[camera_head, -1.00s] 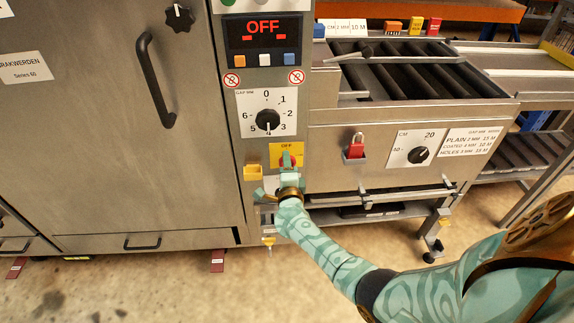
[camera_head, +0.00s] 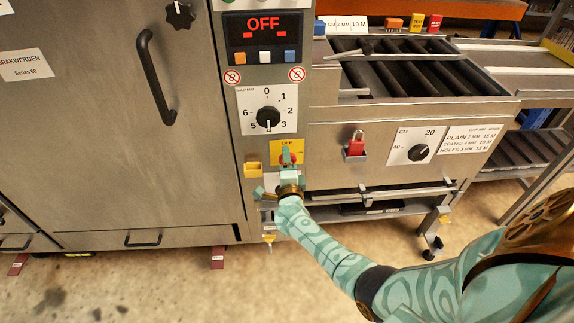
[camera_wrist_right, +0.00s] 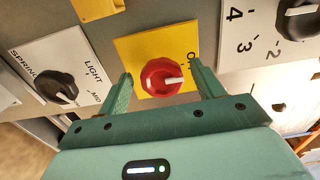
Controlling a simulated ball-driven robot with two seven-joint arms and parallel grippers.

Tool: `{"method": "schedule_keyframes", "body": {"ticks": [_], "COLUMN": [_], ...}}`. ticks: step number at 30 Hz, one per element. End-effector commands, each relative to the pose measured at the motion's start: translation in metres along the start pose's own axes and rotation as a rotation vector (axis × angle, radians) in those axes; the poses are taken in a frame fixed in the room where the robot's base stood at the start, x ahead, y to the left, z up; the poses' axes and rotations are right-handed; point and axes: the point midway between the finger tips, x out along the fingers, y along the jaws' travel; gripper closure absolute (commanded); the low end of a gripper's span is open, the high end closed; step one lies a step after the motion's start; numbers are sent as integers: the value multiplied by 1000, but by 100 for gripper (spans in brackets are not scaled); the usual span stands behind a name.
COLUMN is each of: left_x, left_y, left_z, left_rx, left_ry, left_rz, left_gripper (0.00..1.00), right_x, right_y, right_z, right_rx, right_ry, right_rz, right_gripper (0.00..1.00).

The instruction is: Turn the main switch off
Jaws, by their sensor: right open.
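The main switch is a red round knob (camera_head: 287,158) on a yellow plate (camera_head: 276,160) marked OFF at its top, low on the machine's control column. In the right wrist view the knob (camera_wrist_right: 158,78) has a white mark pointing to the side where the partly hidden label lies. My right gripper (camera_wrist_right: 160,80) is open, with one finger on each side of the knob. I cannot tell whether the fingers touch it. In the head view the right gripper (camera_head: 288,172) covers the plate's lower part. My left gripper is not in view.
The display (camera_head: 263,32) above reads OFF. A black gap dial (camera_head: 267,118) sits above the switch, and a yellow block (camera_head: 253,170) is close at its left. A red padlock (camera_head: 355,145) hangs to the right. A black spring/light dial (camera_wrist_right: 57,87) is nearby in the wrist view.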

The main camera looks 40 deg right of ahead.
Motion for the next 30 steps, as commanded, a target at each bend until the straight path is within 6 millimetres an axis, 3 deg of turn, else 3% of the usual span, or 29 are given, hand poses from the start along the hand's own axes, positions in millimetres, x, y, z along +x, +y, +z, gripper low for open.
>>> {"method": "schedule_keyframes", "body": {"ticks": [5,18,24,30], "left_x": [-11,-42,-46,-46], "left_y": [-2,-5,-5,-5], "left_z": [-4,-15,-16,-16], "left_rx": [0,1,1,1], "left_ry": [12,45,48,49], "left_rz": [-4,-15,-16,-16], "left_gripper": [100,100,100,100], "right_x": [-24,-136,-159,-163], "right_y": [-4,-2,0,1], "right_z": [1,1,1,0], "right_rx": [2,1,0,-1], "right_ry": [-2,-2,-2,-1], "right_rz": [0,2,2,2], "right_gripper": [33,33,33,33]}}
